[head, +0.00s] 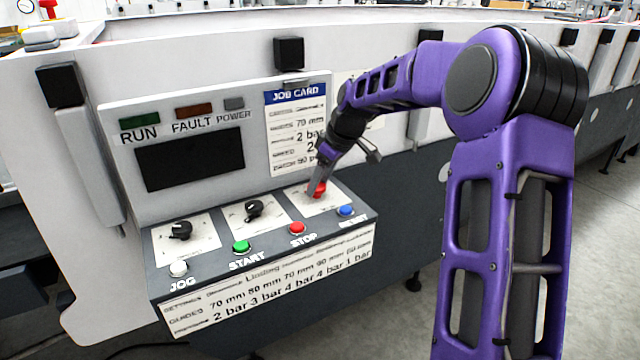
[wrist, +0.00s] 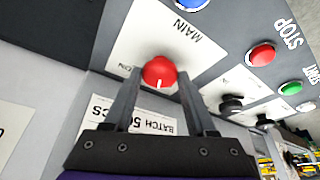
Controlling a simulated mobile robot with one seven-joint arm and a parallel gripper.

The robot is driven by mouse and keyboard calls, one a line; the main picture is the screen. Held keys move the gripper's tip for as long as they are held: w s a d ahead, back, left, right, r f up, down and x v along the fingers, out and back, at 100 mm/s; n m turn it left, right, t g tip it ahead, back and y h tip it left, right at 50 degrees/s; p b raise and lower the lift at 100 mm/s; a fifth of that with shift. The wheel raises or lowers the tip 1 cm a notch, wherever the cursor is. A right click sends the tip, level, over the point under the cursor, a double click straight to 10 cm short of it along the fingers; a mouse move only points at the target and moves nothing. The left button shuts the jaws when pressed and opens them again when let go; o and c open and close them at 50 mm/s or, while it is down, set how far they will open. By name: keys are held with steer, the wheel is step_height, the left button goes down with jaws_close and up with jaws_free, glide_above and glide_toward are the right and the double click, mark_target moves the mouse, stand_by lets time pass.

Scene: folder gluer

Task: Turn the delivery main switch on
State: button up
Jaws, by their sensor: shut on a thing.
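The main switch is a red round knob (wrist: 159,73) with a white mark, on a white plate (wrist: 140,42) lettered MAIN and ON in the wrist view. In the head view the red knob (head: 318,188) shows at the right of the control panel, partly hidden by my gripper. My gripper (wrist: 158,80) has one finger on each side of the knob and is shut on it. In the head view my gripper (head: 316,186) reaches down onto the panel from the upper right. The knob's white mark points toward the gripper in the wrist view.
Two black knobs (head: 180,230) (head: 253,208) sit left of the red one. A white JOG button (head: 179,268), green START (head: 241,246), red STOP (head: 297,228) and blue button (head: 346,211) line the front edge. An upright panel with a dark display (head: 190,154) stands behind.

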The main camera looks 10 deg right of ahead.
steer(key=m, duration=0.1)
steer(key=m+h, duration=0.1)
steer(key=m, duration=0.1)
steer(key=m+t+b, duration=0.1)
steer(key=shift+s+a+m+h, duration=0.1)
steer(key=shift+a+m+h, duration=0.15)
steer(key=shift+m+h, duration=0.05)
steer(key=m+h, duration=0.1)
steer(key=m, duration=0.2)
steer(key=shift+a+m, duration=0.15)
steer(key=shift+m, duration=0.15)
steer(key=m+h, duration=0.1)
steer(key=m, duration=0.2)
steer(key=m+h, duration=0.1)
steer(key=m, duration=0.2)
steer(key=shift+a+h+b, duration=0.15)
steer(key=shift+h+b, duration=0.25)
steer(key=shift+m, duration=0.3)
steer(key=o, duration=1.3)
steer(key=shift+o, duration=0.2)
steer(key=p+v, duration=0.1)
steer(key=v, duration=1.6)
steer(key=shift+r+p, duration=0.3)
steer(key=shift+a, duration=0.1)
